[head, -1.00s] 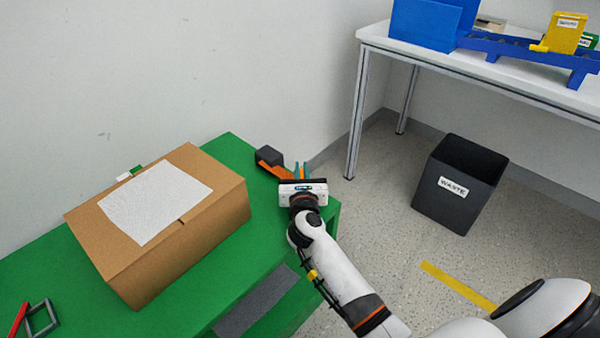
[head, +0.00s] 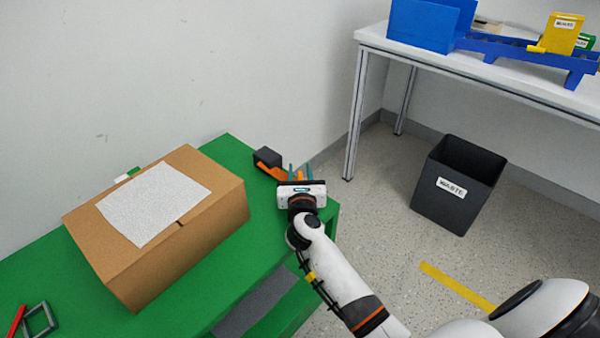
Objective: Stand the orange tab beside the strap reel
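A dark grey block (head: 267,157), which looks like the strap reel, sits at the back right corner of the green table. An orange strip (head: 272,171) runs from it towards my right gripper. A small orange piece (head: 297,177), likely the orange tab, shows between the fingers, beside the strip's end. The gripper body hides its lower part, so I cannot tell if it stands upright or touches the table. My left gripper is not in view.
A cardboard box (head: 205,234) with a white sheet fills the middle of the green table (head: 228,150). A grey frame (head: 40,320) and a red piece lie at the left front. A black waste bin (head: 458,185) stands on the floor below a white table (head: 500,77).

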